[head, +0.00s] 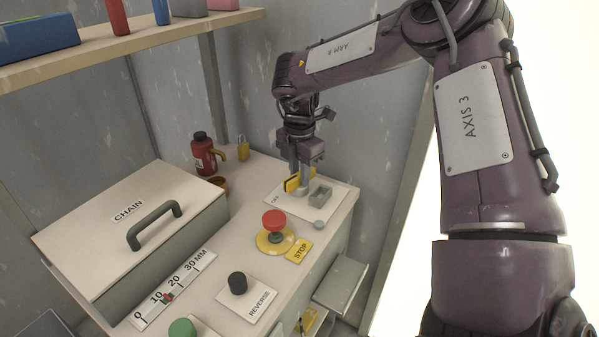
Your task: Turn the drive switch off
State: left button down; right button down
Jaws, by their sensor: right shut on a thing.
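The drive switch (292,184) has a yellow handle and stands on a white plate (284,207) at the back right of the bench. A label that seems to read OFF is at the plate's left end. My right gripper (301,181) reaches down from above and is shut on the yellow handle. Its fingers hide part of the handle and its base. A small grey block (320,194) and a round grey knob (319,225) are to the right on the same plate. My left gripper is not in view.
A red stop button (274,222) on a yellow base stands in front of the plate. A black REVERSE knob (238,283) and a green knob (182,328) are nearer. The CHAIN cover (106,244) fills the left. A red bottle (203,153) and padlock (243,148) stand behind.

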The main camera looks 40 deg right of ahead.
jog(key=shift+r+n, duration=0.1)
jog(key=shift+n, duration=1.2)
jog(key=c, duration=1.2)
grip_release()
jog(key=shift+c, duration=0.2)
